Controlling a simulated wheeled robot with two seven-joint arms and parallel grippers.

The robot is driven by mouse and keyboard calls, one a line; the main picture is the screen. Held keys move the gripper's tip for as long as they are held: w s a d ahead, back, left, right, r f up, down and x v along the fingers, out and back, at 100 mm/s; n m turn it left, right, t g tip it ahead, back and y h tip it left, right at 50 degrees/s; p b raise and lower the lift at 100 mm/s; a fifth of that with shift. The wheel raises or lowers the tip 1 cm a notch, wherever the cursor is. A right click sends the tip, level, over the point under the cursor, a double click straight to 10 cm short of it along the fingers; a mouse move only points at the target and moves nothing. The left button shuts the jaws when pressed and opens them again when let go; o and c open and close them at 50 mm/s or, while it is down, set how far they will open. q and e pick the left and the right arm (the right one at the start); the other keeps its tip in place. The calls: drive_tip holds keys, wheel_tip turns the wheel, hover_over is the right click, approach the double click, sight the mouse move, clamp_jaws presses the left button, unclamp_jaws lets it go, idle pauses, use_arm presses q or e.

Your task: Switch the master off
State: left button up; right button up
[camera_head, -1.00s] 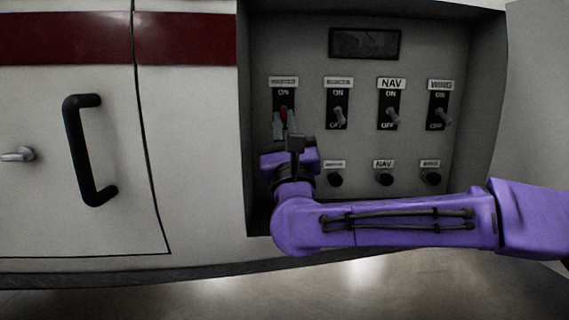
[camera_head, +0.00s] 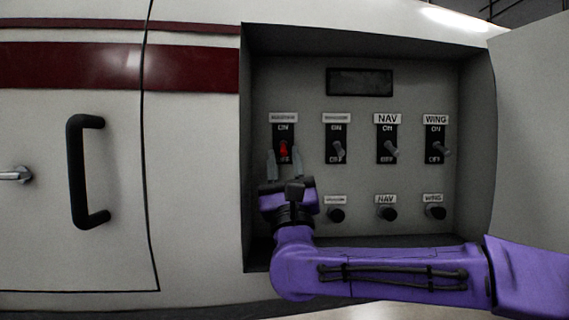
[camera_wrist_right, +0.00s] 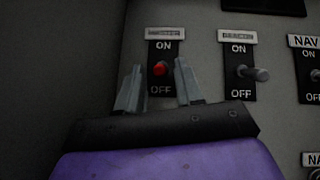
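The leftmost switch on the panel has a red-tipped lever (camera_head: 284,148) on a black ON/OFF plate; its label is too blurred to read. My right gripper (camera_head: 284,158) is open just in front of and below this switch. Its two fingers stand apart on either side of the lever, and I see no contact. My left gripper is not in view.
More toggle switches, including NAV (camera_head: 388,148) and WING (camera_head: 437,148), stand to the right. A row of black knobs (camera_head: 387,213) sits below, and a dark display (camera_head: 359,82) above. The recess wall is close on the left. A black door handle (camera_head: 76,170) is further left.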

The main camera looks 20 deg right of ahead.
drive_tip(key=b+v, duration=0.1)
drive_tip(key=v, duration=0.6)
drive_tip(key=shift+s+f, duration=0.15)
drive_tip(key=shift+f, duration=0.05)
